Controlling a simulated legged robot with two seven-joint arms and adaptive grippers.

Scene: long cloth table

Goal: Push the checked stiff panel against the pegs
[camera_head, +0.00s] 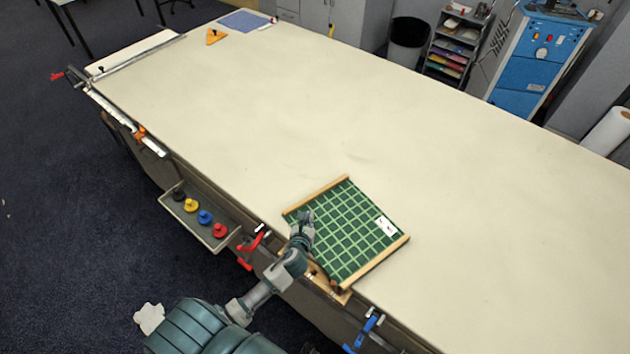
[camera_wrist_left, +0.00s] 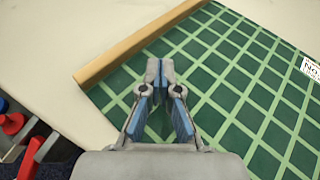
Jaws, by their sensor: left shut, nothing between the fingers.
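The checked panel (camera_head: 352,222) is dark green with pale green lines and lies at the table's front edge. It has wooden bars along two opposite sides and a white label near its right corner. It also shows in the left wrist view (camera_wrist_left: 228,75). My left gripper (camera_head: 305,216) is shut and empty over the panel's left part, near the left wooden bar. Its fingertips (camera_wrist_left: 160,72) meet in the left wrist view; whether they touch the panel I cannot tell. A wooden piece with small dark, peg-like spots (camera_head: 318,274) shows at the table edge below the panel, partly hidden by my arm.
The cloth table (camera_head: 240,110) is clear behind and left of the panel. A tray (camera_head: 174,204) with coloured knobs hangs at the front edge. A red clamp (camera_head: 246,250) and a blue clamp (camera_head: 367,328) sit along that edge. An orange triangle (camera_head: 216,36) lies far back.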

